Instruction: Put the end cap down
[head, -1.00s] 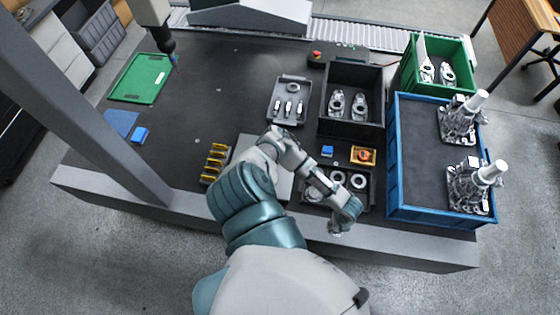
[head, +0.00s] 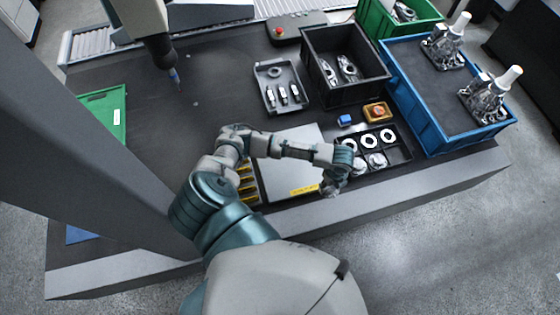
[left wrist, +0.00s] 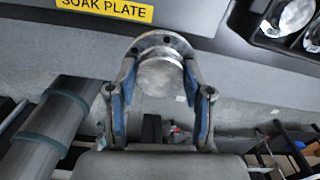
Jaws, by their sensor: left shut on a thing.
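My left gripper (left wrist: 160,95) is shut on the end cap (left wrist: 162,72), a round metal piece with a holed flange. In the head view my left gripper (head: 333,184) is by the front right corner of the pale soak plate (head: 290,160); the cap is hard to make out there. In the left wrist view, the plate's yellow "SOAK PLATE" label (left wrist: 105,9) is at the top left, beyond the cap. The cap shows against the table's front edge and floor. My right gripper is not in view.
A black compartment tray (head: 400,152) with white rings and metal parts lies right of the soak plate. Behind it are a blue block (head: 345,120) and a yellow box with a red button (head: 377,112). A blue crate (head: 433,138) stands at right. The plate's visible top is clear.

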